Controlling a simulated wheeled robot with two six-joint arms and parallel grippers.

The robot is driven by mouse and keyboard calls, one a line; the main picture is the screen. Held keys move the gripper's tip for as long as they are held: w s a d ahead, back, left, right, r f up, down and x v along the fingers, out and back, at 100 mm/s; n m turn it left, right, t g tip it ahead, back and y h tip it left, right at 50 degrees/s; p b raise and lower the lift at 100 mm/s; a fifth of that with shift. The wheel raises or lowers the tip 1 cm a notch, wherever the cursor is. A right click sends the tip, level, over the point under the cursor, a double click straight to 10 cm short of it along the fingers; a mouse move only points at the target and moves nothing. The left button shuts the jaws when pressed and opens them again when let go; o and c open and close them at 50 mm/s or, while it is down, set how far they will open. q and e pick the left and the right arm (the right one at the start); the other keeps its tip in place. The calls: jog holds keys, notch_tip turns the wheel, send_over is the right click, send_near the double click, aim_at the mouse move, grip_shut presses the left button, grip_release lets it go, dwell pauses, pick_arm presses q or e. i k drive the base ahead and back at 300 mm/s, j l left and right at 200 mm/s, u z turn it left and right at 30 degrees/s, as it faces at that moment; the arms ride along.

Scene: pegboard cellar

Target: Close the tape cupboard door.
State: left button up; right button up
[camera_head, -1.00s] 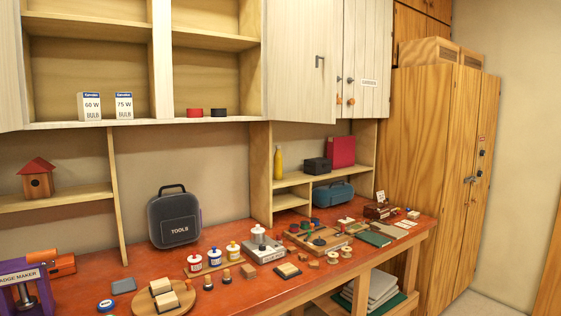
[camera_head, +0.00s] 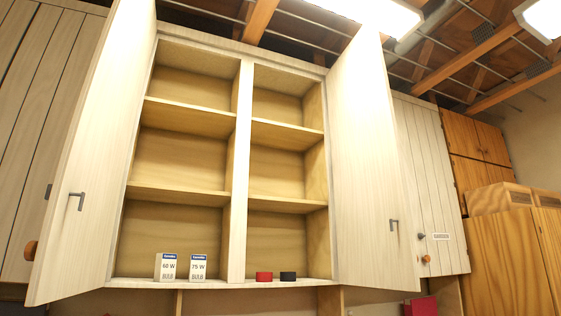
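A pale wooden wall cupboard (camera_head: 238,150) hangs ahead with both doors swung open. Its left door (camera_head: 95,160) stands out to the left, with a grey handle (camera_head: 76,200) low on it. Its right door (camera_head: 370,165) stands out to the right, with a grey handle (camera_head: 393,225). Red tape (camera_head: 264,276) and black tape (camera_head: 288,276) lie on the bottom shelf of the right half. Two bulb boxes, 60 W (camera_head: 166,266) and 75 W (camera_head: 198,267), stand in the left half. Neither gripper shows in the view.
A shut cupboard with a small label (camera_head: 441,237) is right of the open right door. A brown wooden cabinet (camera_head: 510,262) stands at the far right. Plank-fronted doors (camera_head: 40,120) are at the far left. Ceiling beams and lights are above.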

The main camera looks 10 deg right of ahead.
aim_at(370, 189)
jog(key=l+u, duration=0.2)
jog(key=u, duration=0.2)
jog(key=l+u, duration=0.25)
jog(key=u, duration=0.15)
jog(key=l+u, duration=0.1)
jog(key=l, duration=1.65)
